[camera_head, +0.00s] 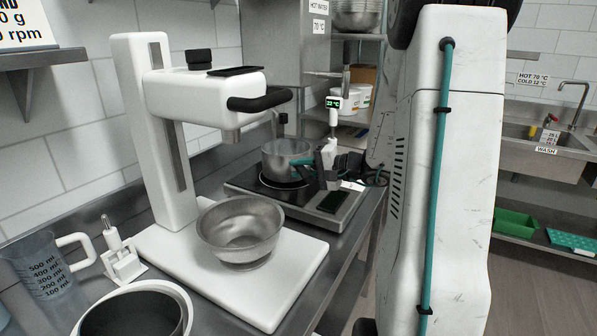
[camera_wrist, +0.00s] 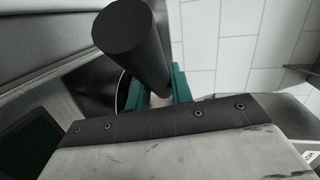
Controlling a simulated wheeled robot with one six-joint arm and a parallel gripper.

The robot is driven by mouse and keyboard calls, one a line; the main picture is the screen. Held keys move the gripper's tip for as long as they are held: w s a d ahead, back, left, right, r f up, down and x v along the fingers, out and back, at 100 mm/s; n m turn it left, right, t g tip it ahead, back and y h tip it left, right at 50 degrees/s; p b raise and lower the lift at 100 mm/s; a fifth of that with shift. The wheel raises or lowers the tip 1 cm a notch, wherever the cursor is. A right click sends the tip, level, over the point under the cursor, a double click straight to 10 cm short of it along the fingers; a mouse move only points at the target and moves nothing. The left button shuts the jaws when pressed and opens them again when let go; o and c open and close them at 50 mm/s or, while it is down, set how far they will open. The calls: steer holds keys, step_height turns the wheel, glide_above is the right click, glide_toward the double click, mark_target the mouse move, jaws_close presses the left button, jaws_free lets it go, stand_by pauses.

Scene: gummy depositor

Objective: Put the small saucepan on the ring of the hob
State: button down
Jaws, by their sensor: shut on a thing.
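The small saucepan (camera_head: 284,158) is a grey metal pan, upright over the dark ring (camera_head: 288,183) of the hob (camera_head: 348,207). I cannot tell whether its base touches the ring. My gripper (camera_head: 321,168) is at the pan's right side, with teal fingers shut on its handle. In the wrist view the black handle (camera_wrist: 130,42) sticks up between the teal fingers of my gripper (camera_wrist: 160,92). The pan's body is mostly hidden there.
A white mixer (camera_head: 205,95) with a steel bowl (camera_head: 240,230) stands left of the hob. A probe with a display (camera_head: 334,104) stands behind the pan. A measuring jug (camera_head: 40,268) and a round pot (camera_head: 135,312) are at front left. A sink (camera_head: 545,140) is far right.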

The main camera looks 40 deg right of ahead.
steer(key=shift+d+f, duration=0.1)
steer(key=shift+f, duration=0.5)
steer(key=c, duration=1.2)
jaws_free()
steer(key=shift+c, duration=0.2)
steer(key=v, duration=1.2)
